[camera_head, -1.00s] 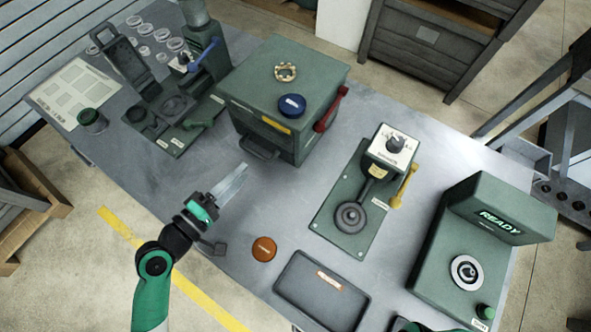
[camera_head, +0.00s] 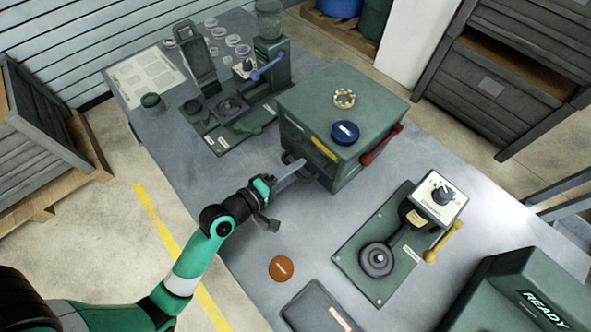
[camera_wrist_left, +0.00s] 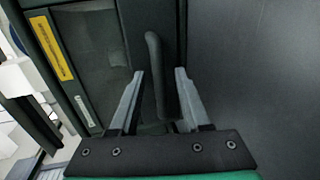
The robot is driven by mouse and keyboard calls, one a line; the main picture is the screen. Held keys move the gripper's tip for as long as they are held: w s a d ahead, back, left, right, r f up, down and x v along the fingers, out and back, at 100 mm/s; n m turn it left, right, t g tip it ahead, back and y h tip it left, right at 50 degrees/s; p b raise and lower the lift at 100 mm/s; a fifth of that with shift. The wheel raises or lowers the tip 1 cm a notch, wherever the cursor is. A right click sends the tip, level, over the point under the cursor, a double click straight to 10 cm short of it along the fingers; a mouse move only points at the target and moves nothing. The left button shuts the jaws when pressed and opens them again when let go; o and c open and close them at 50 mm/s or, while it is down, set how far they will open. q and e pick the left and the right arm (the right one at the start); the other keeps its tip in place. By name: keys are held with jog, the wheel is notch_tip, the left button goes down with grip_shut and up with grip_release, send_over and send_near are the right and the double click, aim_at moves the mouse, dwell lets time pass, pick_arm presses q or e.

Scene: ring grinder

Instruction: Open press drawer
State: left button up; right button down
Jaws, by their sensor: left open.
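The press (camera_head: 340,125) is a dark green box with a yellow label, standing on the table at the centre of the head view. Its drawer front faces my left arm and carries a dark bar handle (camera_head: 289,160). My left gripper (camera_head: 301,172) is open at this handle. In the left wrist view, the handle (camera_wrist_left: 155,60) stands between the two grey fingers (camera_wrist_left: 158,76), with gaps visible on both sides. The drawer looks shut. The fingertips partly hide the handle in the head view. My right gripper is out of view.
A red lever (camera_head: 381,146) sticks out from the press's right side. A blue disc (camera_head: 345,132) and a toothed ring (camera_head: 344,98) lie on top. A brown disc (camera_head: 282,268) and dark tray (camera_head: 322,310) are nearer.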

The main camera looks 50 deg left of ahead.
pick_arm(q)
jog(key=shift+w, duration=0.15)
grip_shut()
dwell(1.4)
